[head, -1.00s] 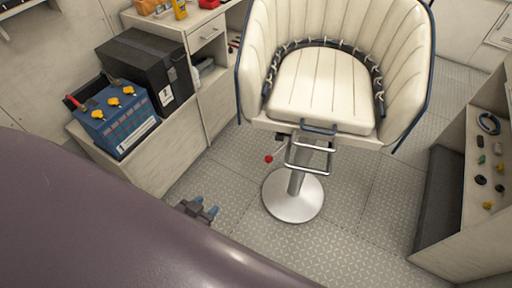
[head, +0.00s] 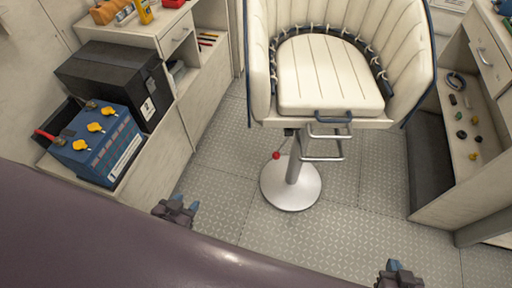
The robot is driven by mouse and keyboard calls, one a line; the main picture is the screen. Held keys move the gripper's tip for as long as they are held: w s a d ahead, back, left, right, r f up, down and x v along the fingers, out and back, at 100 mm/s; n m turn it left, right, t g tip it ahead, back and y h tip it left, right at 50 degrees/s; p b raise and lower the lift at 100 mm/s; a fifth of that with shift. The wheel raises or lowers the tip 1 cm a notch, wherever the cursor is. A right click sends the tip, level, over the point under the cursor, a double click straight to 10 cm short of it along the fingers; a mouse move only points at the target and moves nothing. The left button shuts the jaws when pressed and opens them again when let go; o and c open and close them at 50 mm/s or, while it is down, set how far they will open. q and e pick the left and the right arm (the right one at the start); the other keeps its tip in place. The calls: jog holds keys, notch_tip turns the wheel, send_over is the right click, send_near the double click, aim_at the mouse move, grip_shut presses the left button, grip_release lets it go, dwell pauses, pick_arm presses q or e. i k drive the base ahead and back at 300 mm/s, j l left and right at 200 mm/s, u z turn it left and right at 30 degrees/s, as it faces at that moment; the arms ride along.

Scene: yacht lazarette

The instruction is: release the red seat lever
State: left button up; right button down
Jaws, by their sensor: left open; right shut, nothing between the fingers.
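The red seat lever shows as a red ball knob (head: 276,155) on a thin rod under the left side of the cream helm seat (head: 326,75). The seat stands on a metal pedestal with a round base (head: 291,186). My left gripper (head: 180,203) is open and empty, low over the floor, to the left of and nearer than the knob, clearly apart from it. My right gripper (head: 396,267) is shut and empty at the bottom edge, right of the pedestal and far from the lever.
A blue battery (head: 97,143) and a black box (head: 117,85) sit on the low cabinet at left. A shelf with small parts (head: 464,125) stands at right. A metal footrest (head: 325,146) hangs just right of the knob. Floor (head: 330,232) before the pedestal is clear.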

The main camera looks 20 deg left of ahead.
aim_at(276, 155)
jog(key=k+j, duration=0.1)
jog(key=j, duration=1.6)
jog(key=k+z, duration=0.05)
